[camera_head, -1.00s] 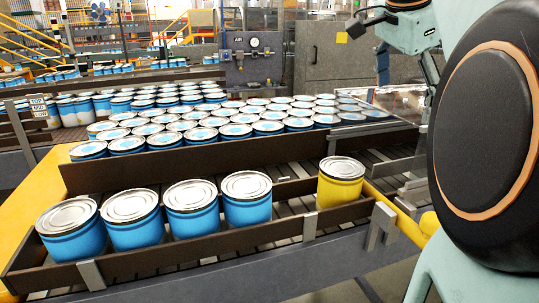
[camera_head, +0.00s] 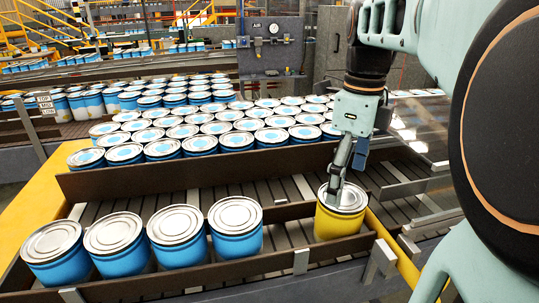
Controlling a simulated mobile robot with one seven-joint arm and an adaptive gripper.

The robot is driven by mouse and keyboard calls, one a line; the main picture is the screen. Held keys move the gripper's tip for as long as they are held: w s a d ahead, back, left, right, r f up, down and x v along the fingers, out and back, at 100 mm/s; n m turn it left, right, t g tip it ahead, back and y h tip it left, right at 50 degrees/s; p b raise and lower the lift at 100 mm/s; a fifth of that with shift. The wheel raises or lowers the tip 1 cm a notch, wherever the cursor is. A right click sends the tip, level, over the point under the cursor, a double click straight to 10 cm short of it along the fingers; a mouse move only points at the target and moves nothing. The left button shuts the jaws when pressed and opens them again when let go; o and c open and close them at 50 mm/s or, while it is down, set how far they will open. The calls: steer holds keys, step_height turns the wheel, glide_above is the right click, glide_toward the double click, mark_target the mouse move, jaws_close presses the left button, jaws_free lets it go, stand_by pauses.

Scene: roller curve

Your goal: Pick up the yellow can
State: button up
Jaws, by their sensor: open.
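The yellow can (camera_head: 338,222) stands upright in the front lane of the conveyor, at its right end, with a silver lid. My gripper (camera_head: 347,184) points down over it, and the fingers overlap the lid in the picture. The gripper is open. The near finger reaches lowest, and the other shows behind it to the right. I cannot tell whether a finger touches the can or passes beside its rim. The fingers hide part of the lid.
Several blue cans (camera_head: 178,240) stand in the same lane to the left, with a gap before the yellow can. A dark rail (camera_head: 200,175) runs behind the lane, with many blue cans beyond. A low front rail (camera_head: 200,282) and a metal bracket (camera_head: 380,262) are close to the yellow can.

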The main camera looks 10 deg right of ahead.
mark_target(341, 206)
steer(key=f, duration=0.7)
steer(key=shift+w+f, duration=0.3)
steer(key=shift+w, duration=0.05)
steer(key=shift+c, duration=0.3)
steer(key=c, duration=1.4)
steer(key=shift+r, duration=0.1)
